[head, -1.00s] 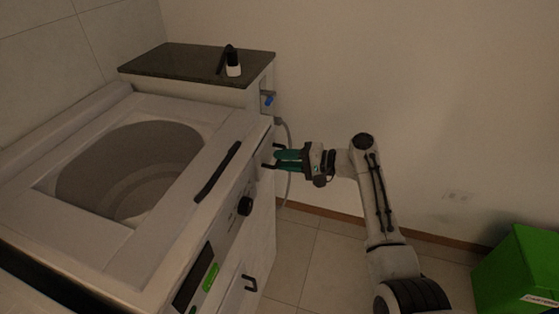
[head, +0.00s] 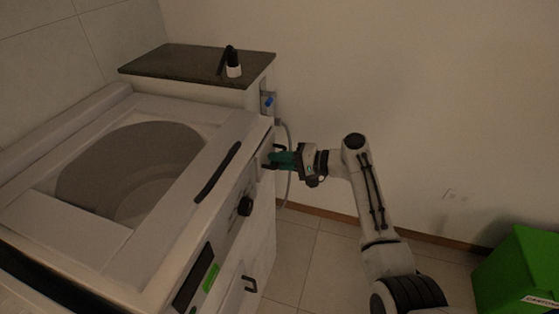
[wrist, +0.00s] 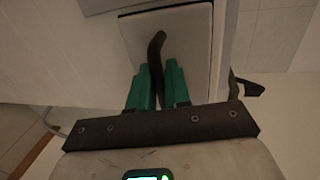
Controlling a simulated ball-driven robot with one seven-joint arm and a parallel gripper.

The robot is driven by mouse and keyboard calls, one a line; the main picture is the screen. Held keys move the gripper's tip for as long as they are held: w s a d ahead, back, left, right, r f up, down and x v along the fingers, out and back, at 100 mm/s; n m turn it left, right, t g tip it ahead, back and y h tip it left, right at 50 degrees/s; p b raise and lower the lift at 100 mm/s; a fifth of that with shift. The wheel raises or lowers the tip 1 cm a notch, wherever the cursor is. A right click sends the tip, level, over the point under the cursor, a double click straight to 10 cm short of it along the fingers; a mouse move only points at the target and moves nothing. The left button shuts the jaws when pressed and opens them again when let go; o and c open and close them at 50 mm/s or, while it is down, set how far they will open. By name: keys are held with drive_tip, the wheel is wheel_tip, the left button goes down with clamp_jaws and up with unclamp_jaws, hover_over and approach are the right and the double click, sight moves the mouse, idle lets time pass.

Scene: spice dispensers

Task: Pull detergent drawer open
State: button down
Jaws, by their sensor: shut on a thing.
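The detergent drawer (wrist: 190,38) shows in the wrist view as a pale square front panel with a dark line along its top edge. Its black bar handle (wrist: 156,48) stands out from the panel. My gripper (wrist: 161,75) has its green fingers on either side of this handle and is shut on it. In the head view my gripper (head: 276,159) is at the upper right of the washing machine's front, with the black handle ends (head: 279,147) showing around the fingertips. The drawer front looks flush with the machine; the fingers hide part of the handle.
The washing machine (head: 75,203) has a round tub opening, a black lid handle (head: 218,172), a knob (head: 245,206) and a lower black handle (head: 250,284). A green box (head: 520,270) stands right. Floor between is clear.

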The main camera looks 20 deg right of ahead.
drive_tip(key=f+p+v, duration=0.2)
drive_tip(key=v, duration=0.8)
drive_tip(key=shift+s+d+p, duration=0.2)
drive_tip(key=shift+d+p, duration=0.15)
drive_tip(key=shift+p, duration=0.05)
drive_tip(key=shift+f, duration=0.1)
drive_tip(key=c, duration=1.3)
unclamp_jaws()
drive_tip(key=v, duration=1)
drive_tip(key=shift+s+d, duration=0.25)
drive_tip(key=shift+d, duration=0.05)
